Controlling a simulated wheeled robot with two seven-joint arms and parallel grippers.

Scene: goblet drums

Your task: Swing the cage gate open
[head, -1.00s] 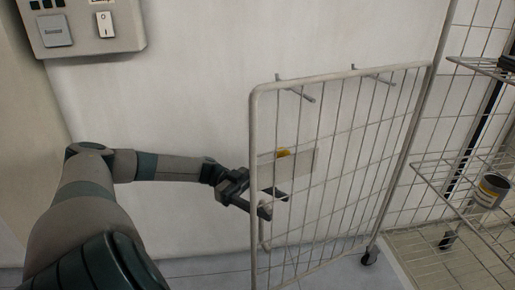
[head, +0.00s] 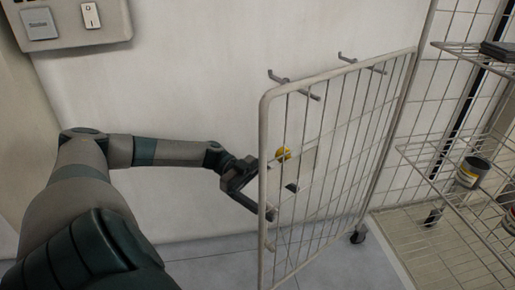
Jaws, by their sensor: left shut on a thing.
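The cage gate (head: 341,135) is a pale wire-mesh panel with a rounded tubular frame. It stands swung out at an angle from the wire cage on the right. My left gripper (head: 281,202) is at the gate's free left edge, its fingers around the edge bar and shut on it. One finger shows through the mesh. A pale plate (head: 303,165) and a yellow round thing (head: 283,154) show through the mesh. My right gripper is not in view.
A white wall with two hooks stands behind the gate. A control box (head: 70,22) hangs at top left. Tiled floor (head: 215,268) is clear in front.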

